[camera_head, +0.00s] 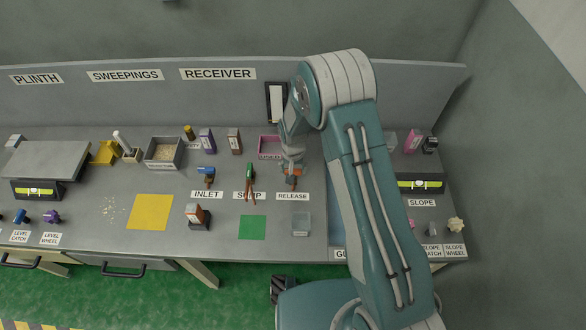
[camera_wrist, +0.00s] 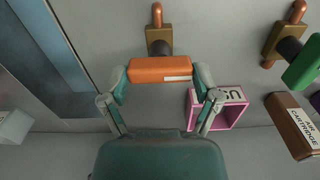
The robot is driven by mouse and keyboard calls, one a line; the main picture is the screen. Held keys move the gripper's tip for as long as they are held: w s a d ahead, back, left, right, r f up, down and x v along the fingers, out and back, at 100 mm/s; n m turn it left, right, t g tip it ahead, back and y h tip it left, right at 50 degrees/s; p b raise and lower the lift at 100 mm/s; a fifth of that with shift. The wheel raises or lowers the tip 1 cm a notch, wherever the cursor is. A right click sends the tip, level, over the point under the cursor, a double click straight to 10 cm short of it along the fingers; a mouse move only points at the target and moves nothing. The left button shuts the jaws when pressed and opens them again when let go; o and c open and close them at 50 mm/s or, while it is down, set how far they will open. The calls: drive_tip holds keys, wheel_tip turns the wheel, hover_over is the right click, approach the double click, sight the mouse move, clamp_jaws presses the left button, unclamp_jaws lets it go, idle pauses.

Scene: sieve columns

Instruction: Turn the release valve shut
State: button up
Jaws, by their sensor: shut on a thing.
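The release valve has an orange handle (camera_wrist: 160,70) and a brown base with a loop (camera_wrist: 158,36), seen in the wrist view. In the head view the orange handle (camera_head: 291,170) shows just behind the RELEASE label (camera_head: 293,196). My gripper (camera_wrist: 161,76) has one finger at each end of the orange handle and is shut on it. The handle lies across the picture in the wrist view, with a pale strip on its near side. My gripper in the head view (camera_head: 291,168) is partly hidden by my own arm.
The sump valve with a green handle (camera_head: 250,172) and the inlet valve with a blue handle (camera_head: 206,171) stand to the left. A pink open box (camera_wrist: 230,110) is close beside my gripper's finger. A clear container (camera_head: 301,224) stands in front of the RELEASE label.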

drive_tip(key=o, duration=1)
drive_tip(key=shift+a, duration=0.1)
drive_tip(key=shift+c, duration=0.2)
wheel_tip(320, 180, up, 12)
drive_tip(key=shift+f, duration=0.1)
